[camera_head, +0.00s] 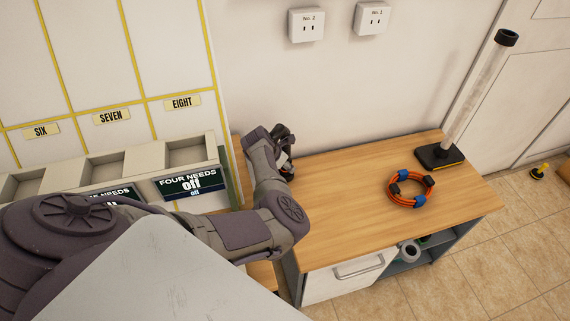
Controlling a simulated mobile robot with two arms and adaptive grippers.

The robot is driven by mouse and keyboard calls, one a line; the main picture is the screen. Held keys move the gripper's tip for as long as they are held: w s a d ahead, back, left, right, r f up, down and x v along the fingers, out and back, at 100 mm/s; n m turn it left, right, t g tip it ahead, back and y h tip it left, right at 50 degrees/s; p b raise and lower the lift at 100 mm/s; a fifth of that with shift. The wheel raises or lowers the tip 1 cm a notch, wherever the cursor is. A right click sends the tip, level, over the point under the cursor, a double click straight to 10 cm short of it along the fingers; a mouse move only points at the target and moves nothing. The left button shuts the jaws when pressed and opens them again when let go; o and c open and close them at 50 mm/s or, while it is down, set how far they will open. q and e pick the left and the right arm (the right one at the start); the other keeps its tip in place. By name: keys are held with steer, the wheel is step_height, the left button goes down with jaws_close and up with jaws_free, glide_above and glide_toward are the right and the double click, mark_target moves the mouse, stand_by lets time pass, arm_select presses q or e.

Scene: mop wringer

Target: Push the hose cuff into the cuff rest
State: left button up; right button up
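My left gripper (285,150) is at the back left corner of the wooden worktop, beside the wall panel. My own wrist covers most of it, and I cannot tell whether its fingers are open or shut or hold anything. I cannot make out a hose cuff or a cuff rest for certain; they may be hidden behind my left arm. An orange coil (411,203) with blue and black bands lies flat on the worktop, well to the right of the gripper. My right gripper is not in view.
The wooden worktop (340,205) is clear between my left arm and the coil. A pale upright tube (476,95) with a black top stands in a black base (440,156) at the back right. Labelled bins (112,165) line the left. Two sockets (307,24) are on the wall.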

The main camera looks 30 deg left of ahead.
arm_select(q)
steer(key=o, duration=1.2)
